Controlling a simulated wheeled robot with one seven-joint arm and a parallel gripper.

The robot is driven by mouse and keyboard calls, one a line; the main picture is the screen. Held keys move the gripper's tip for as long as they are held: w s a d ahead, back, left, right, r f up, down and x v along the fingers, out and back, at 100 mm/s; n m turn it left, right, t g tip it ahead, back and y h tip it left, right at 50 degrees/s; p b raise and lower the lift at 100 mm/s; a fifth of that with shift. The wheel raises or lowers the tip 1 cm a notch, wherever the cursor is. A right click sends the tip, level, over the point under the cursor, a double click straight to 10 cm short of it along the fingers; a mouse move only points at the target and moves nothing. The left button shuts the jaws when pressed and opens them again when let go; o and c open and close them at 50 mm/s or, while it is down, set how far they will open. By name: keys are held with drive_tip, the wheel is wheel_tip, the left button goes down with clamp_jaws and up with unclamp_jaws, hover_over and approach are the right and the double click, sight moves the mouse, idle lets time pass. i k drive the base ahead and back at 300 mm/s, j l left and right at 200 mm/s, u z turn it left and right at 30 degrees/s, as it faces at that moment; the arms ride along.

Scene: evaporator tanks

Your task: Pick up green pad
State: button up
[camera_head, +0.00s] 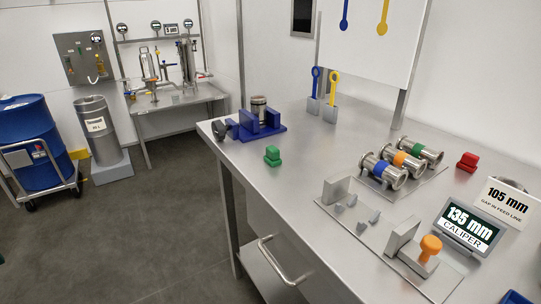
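A small green pad (272,156), blocky and stepped in shape, sits on the steel workbench (255,185) near its left front edge. It stands in front of the blue clamp fixture, with bare bench around it. Nothing covers it. My gripper is not in view.
A blue clamp fixture (257,129) stands behind the pad. Metal spools with coloured bands (397,162), a red pad (467,162), a caliper plate with an orange knob (430,245) and two signs stand to the right. A rail handle (280,262) juts below the bench's front edge.

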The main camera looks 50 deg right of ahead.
sight(272, 158)
drive_tip(key=z, duration=1.65)
